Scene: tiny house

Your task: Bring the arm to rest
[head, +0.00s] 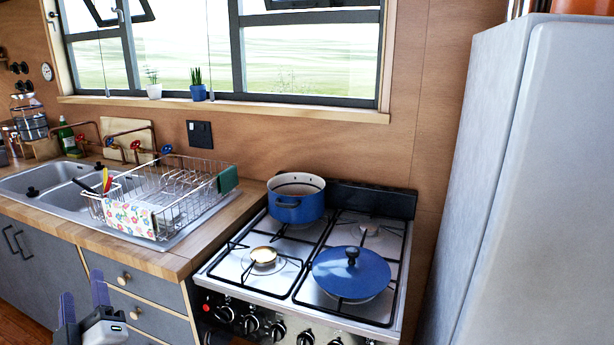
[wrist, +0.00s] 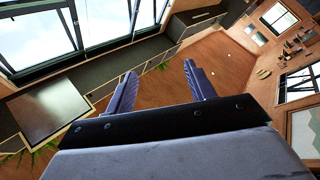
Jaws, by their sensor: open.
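My gripper (head: 84,312) shows at the bottom left of the head view, in front of the grey drawers below the counter. Its two fingers stand apart with nothing between them. In the wrist view my gripper (wrist: 158,88) is also open and empty, with both dark fingers spread over a view of the wooden floor. It touches nothing that I can see. Most of the arm behind the gripper is out of the head view.
The stove (head: 340,262) carries a blue pot (head: 296,203) and a blue lid (head: 352,274). A dish rack (head: 190,195) stands on the wooden counter (head: 165,262) beside the sink (head: 45,184). A grey fridge (head: 530,190) bounds the right side. Open floor (wrist: 225,62) shows in the wrist view.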

